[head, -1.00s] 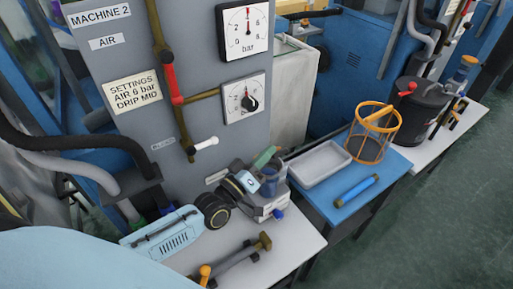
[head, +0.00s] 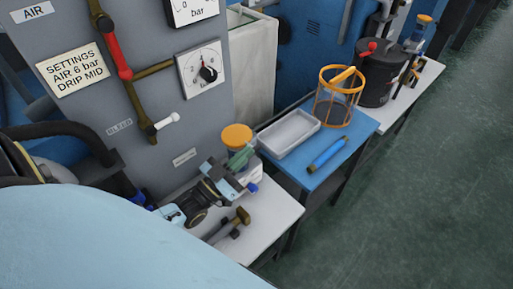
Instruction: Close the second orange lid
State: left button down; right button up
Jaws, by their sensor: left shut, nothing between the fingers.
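The near orange lid (head: 237,134) is above a small cup-topped unit (head: 252,171) on the near white table. It looks flat over the cup, but I cannot tell whether it is seated. My left gripper (head: 246,154) is shut and empty, its green fingers just in front of the cup and below the lid. They hide part of the cup, and I cannot tell whether they touch it. Another orange lid (head: 424,18) tops a blue cup on the far white table, at upper right. My right gripper is out of view.
The grey machine panel (head: 150,60) rises close behind my left arm, with a bleed lever and gauge. A dark tool with a brown head (head: 240,216) lies on the near table (head: 274,208). The blue table (head: 350,140) holds a grey tray (head: 288,134), orange basket (head: 320,105) and blue cylinder (head: 328,154).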

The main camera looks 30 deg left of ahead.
pick_arm(q)
jog(key=shift+s+f+m, duration=0.1)
jog(key=shift+f+m, duration=0.15)
jog(key=shift+m, duration=0.05)
dwell(0.4)
jog(key=v, duration=0.7)
jog(key=shift+a+b, duration=0.15)
jog(key=shift+b, duration=0.25)
jog(key=shift+s, duration=0.15)
